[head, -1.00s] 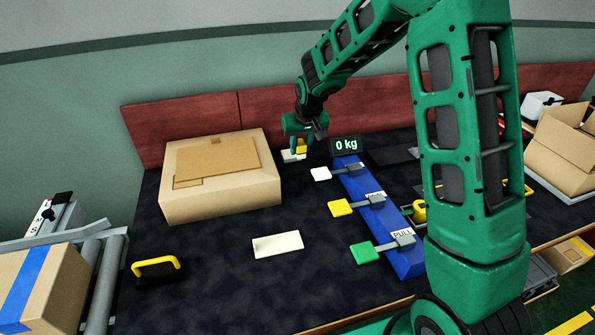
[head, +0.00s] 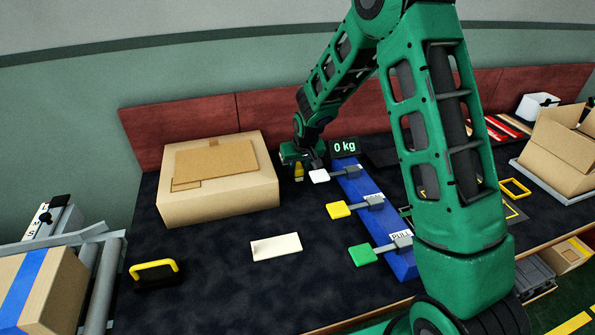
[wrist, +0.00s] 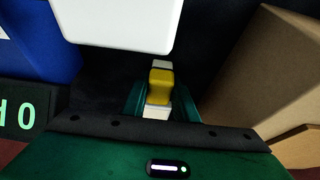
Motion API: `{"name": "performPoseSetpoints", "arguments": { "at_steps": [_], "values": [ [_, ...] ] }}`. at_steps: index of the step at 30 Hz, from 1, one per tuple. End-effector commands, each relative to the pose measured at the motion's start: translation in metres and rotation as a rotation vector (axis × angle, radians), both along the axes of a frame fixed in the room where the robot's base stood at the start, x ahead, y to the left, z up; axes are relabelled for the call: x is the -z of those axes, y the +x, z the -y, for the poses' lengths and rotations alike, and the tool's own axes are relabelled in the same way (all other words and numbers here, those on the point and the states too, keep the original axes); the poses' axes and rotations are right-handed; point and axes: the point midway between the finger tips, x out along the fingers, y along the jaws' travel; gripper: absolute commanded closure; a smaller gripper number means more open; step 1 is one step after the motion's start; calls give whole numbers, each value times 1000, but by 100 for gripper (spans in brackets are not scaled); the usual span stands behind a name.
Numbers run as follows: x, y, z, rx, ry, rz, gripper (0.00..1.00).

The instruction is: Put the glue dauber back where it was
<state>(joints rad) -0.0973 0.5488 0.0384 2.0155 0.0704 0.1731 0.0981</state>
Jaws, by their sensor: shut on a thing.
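The glue dauber (head: 299,171), a small yellow and white piece, is in my gripper (head: 297,165), behind the white paddle (head: 319,176). In the wrist view the dauber's yellow body (wrist: 160,84) shows between the two green fingers of my gripper (wrist: 159,100), with white above and below it. My gripper is shut on it, low over the dark table, between the large carton and the blue rack. I cannot tell whether the dauber touches the table.
The large carton (head: 220,205) stands left of my gripper. The blue rack (head: 375,215) with white, yellow and green (head: 362,254) paddles stands right. The white paddle (wrist: 115,20) looms close in the wrist view. A white card (head: 276,247) and yellow-handled block (head: 155,274) lie in front.

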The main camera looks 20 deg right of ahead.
Motion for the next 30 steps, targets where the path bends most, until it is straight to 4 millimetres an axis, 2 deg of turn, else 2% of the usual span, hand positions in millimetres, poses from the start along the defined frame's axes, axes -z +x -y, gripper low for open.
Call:
{"name": "performPoseSetpoints", "arguments": {
  "at_steps": [1,2,3,4,12,17,30],
  "values": [
    [1,0,0,0,0,-1,95],
    [1,0,0,0,0,-1,69],
    [1,0,0,0,0,0,60],
    [1,0,0,0,0,-1,55],
    [1,0,0,0,0,0,55],
    [-7,-2,0,0,0,1,55],
    [-78,-31,0,0,0,2,55]
  ]
}}
